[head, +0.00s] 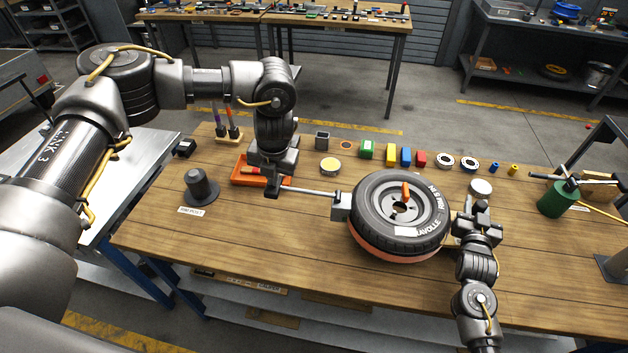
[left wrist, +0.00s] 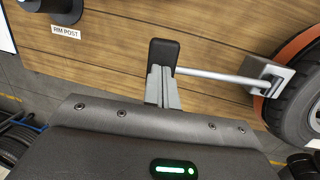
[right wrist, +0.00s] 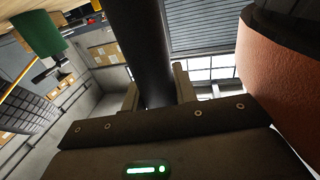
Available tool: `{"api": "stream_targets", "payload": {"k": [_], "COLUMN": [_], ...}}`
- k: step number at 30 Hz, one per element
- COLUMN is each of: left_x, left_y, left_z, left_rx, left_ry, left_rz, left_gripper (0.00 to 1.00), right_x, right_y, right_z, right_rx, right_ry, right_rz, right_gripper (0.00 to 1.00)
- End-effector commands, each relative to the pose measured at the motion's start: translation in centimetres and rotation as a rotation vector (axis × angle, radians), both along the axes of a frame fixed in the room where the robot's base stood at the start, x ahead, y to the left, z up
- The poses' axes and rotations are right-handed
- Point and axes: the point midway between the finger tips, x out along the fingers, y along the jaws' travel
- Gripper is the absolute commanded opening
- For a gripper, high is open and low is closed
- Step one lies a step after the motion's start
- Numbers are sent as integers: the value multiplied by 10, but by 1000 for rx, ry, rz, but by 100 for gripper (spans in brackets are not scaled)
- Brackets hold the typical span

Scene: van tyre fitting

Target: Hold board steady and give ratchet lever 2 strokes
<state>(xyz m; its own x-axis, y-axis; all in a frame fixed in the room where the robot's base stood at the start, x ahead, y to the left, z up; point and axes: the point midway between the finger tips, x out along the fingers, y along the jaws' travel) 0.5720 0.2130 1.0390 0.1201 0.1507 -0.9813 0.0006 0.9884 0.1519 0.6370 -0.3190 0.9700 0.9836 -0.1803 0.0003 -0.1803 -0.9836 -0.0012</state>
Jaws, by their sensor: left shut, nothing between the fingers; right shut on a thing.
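A black tyre on a grey wheel (head: 400,205) lies flat on an orange round base (head: 385,248), perhaps the board. The ratchet lever (head: 310,192), a metal rod, runs left from a grey block (head: 341,207) at the tyre's side; it also shows in the left wrist view (left wrist: 215,76). My left gripper (head: 273,186) is shut and empty, its fingers (left wrist: 162,85) close beside the lever's black end grip (left wrist: 163,52); contact is unclear. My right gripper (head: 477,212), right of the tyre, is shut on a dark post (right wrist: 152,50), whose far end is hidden.
A rim post (head: 201,187) and an orange tray (head: 240,177) are at the left. Several coloured blocks and tins stand in a row behind the tyre, such as a yellow block (head: 391,154). A green cylinder (head: 558,199) stands at the right. The front table strip is clear.

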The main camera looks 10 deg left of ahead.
Motion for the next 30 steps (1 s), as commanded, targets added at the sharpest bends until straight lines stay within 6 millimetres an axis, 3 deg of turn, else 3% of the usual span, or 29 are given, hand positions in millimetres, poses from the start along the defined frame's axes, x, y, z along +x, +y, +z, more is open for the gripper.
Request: {"api": "stream_targets", "payload": {"k": [21, 30], "left_x": [0, 0], "left_y": [0, 0], "left_z": [76, 83], "left_rx": [2, 1], "left_ry": [-2, 0], "left_rz": [0, 0], "left_gripper": [0, 0], "right_x": [0, 0], "right_y": [0, 0], "right_z": [-2, -1], "right_rx": [-3, -3], "right_ry": [5, 4], "right_rz": [1, 1], "right_gripper": [0, 0]}}
